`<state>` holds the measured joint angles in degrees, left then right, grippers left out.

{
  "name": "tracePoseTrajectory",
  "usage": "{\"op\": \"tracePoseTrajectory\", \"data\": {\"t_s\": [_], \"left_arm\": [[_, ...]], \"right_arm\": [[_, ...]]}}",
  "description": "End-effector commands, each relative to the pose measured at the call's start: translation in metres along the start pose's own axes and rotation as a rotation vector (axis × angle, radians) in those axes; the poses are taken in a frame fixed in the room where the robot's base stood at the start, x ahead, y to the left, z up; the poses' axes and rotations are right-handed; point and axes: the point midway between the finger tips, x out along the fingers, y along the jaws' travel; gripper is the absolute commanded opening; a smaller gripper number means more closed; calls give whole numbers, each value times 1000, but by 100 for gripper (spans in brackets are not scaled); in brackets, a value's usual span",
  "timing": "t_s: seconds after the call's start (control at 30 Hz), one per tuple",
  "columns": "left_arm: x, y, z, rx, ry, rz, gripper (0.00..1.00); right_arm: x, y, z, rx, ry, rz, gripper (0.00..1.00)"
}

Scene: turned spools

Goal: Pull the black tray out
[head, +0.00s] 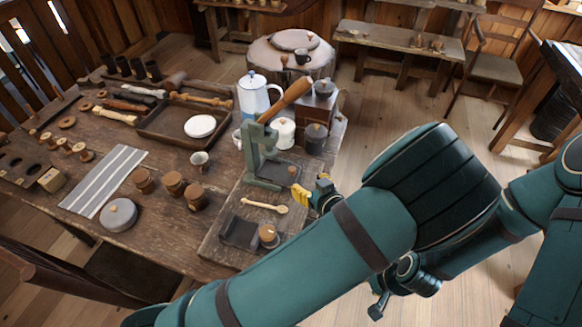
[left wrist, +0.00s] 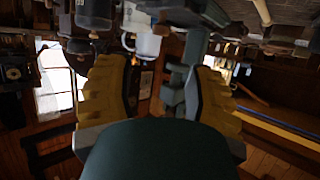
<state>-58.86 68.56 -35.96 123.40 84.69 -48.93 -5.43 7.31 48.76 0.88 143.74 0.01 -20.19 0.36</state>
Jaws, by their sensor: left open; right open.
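The black tray (head: 240,232) is a small dark, shallow tray. It lies on the wooden board at the front right of the table. A small jar with a wooden top (head: 268,234) stands at its right end. My left gripper (head: 310,193), with yellow fingers, is open and empty beyond the board's right edge, apart from the tray. The left wrist view shows its spread fingers (left wrist: 165,95) with the green press (left wrist: 188,60) beyond, upside down. I cannot make out the tray there.
The green lever press (head: 262,155) stands behind the tray, and a wooden spoon (head: 265,206) lies between them. Wooden-topped jars (head: 172,183) stand to the left. A brown tray (head: 165,125) holds a white plate. My arm covers the table's front right area.

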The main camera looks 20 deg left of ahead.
Motion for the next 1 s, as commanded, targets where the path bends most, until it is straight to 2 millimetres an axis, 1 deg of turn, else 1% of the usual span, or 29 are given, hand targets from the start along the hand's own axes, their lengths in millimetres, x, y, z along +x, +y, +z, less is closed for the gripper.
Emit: {"op": "tracePoseTrajectory", "data": {"t_s": [0.03,0.3,0.5,0.6,0.7,1.0], "left_arm": [[11,-1,2,-1,1,-3,53],[65,-1,2,-2,1,-3,53],[96,-1,1,-1,0,-2,53],[106,0,1,-2,-1,-1,53],[112,0,1,-1,0,-1,53],[114,0,0,-1,0,0,53]], "right_arm": [[3,1,1,0,-2,0,47],[12,4,5,-3,-10,-1,47],[17,6,4,-4,-6,-1,47],[18,7,3,-4,-5,-1,47],[19,7,3,-4,-5,-1,47],[19,7,3,-4,-4,-1,47]]}}
